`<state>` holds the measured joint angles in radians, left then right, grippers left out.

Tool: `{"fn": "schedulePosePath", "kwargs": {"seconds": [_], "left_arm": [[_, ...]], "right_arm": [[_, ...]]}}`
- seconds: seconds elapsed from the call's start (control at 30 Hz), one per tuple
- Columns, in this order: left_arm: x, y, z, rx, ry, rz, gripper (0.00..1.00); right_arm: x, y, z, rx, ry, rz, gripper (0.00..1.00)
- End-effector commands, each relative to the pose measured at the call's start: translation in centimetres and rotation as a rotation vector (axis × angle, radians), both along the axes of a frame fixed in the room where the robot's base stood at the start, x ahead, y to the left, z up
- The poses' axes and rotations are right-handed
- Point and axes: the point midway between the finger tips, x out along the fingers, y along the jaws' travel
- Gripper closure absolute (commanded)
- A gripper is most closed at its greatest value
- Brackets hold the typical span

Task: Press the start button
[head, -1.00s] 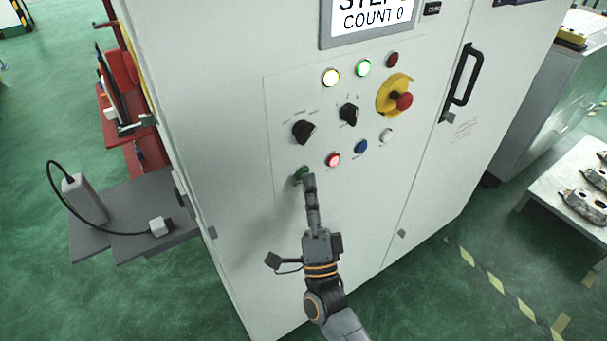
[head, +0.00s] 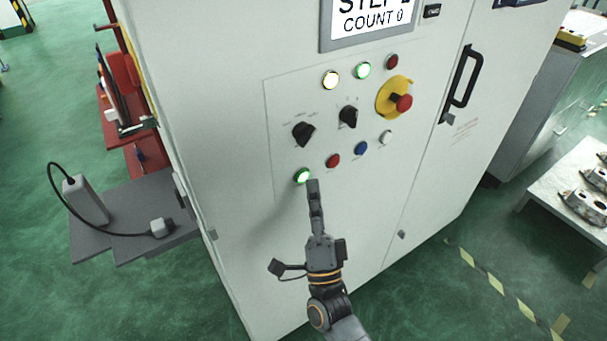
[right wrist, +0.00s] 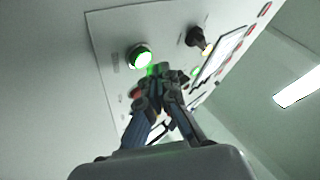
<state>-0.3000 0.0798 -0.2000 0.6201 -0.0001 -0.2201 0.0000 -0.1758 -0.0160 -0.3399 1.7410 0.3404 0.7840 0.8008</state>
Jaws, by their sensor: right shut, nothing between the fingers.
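The green start button (head: 302,177) is at the lower left of the control panel on the white cabinet, and it is lit. It also shows lit in the right wrist view (right wrist: 140,57). My right gripper (head: 314,184) is shut and empty. Its fingertips are just right of and slightly below the green button in the head view, and they do not cover it. In the right wrist view the shut fingertips (right wrist: 160,72) are close to the button's edge; the gap to the panel is hard to judge. My left gripper is not in view.
Beside the green button are a red button (head: 333,160), a blue button (head: 361,147) and a white button (head: 386,136). Above are two black knobs, lit lamps and a red emergency stop (head: 403,102). The screen (head: 372,18) reads "COUNT 0". A grey shelf (head: 125,205) juts out at left.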

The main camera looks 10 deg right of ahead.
Motion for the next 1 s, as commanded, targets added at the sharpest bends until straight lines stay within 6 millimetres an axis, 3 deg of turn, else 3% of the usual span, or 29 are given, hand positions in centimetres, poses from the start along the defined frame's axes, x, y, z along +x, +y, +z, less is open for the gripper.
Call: {"fn": "schedulePosePath", "kwargs": {"seconds": [0.3, 0.73, 1.0], "left_arm": [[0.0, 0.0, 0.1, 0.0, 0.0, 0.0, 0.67], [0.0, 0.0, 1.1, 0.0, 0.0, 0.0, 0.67], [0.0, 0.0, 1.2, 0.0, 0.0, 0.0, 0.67]], "right_arm": [[-0.2, -0.1, 0.0, 0.0, 0.0, 0.0, 1.0], [-4.0, -1.5, 0.0, -0.001, 0.0, 0.0, 1.0], [-4.8, -1.7, 0.0, 0.0, -0.001, -0.001, 1.0]]}}
